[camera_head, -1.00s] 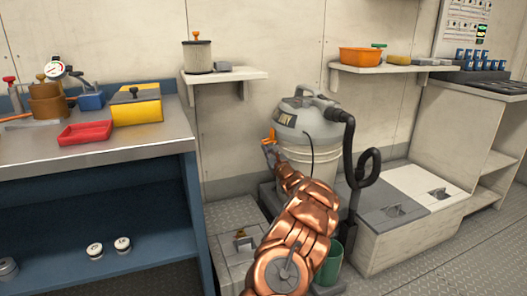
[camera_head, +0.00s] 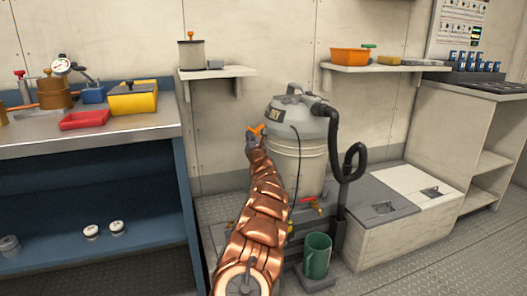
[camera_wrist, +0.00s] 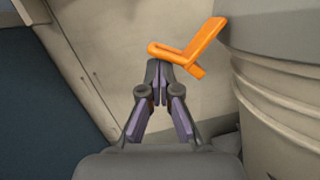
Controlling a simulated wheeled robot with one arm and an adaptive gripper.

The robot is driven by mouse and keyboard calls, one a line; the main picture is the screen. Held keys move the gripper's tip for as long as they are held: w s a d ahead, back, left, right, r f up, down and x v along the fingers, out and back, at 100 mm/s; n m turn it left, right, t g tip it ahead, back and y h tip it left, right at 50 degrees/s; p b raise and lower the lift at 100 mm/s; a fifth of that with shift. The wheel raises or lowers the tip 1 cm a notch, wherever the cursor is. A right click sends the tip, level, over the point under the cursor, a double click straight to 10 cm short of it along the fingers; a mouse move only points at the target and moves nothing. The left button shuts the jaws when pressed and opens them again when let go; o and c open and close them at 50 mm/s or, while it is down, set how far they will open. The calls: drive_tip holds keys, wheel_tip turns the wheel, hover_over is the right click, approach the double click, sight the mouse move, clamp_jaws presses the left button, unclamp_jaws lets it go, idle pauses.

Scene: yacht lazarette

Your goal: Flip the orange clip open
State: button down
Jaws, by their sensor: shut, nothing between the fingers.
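The orange clip (camera_head: 257,130) sits on the left side of the grey vacuum (camera_head: 301,145), near the seam between its lid and its pale ribbed drum. In the wrist view the clip (camera_wrist: 190,49) stands out from the drum, with one plate tilted up to the right and a shorter bar at its lower left. My gripper (camera_wrist: 158,66) is shut and empty, its tips just below the clip's lower bar. I cannot tell whether they touch it. In the head view my gripper (camera_head: 251,143) is small and partly blends with the arm.
A blue workbench with a steel top (camera_head: 90,139) stands at the left. The black hose (camera_head: 352,160) hangs at the vacuum's right. White lockers (camera_head: 400,225) fill the right. A wall shelf (camera_head: 217,72) is above.

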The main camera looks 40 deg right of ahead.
drive_tip(key=s+a+f, duration=0.5)
drive_tip(key=s+a, duration=0.1)
drive_tip(key=s, duration=0.1)
drive_tip(key=shift+s+a+f, duration=0.15)
drive_tip(key=shift+s+f, duration=0.2)
drive_tip(key=shift+s, duration=0.05)
idle(1.3)
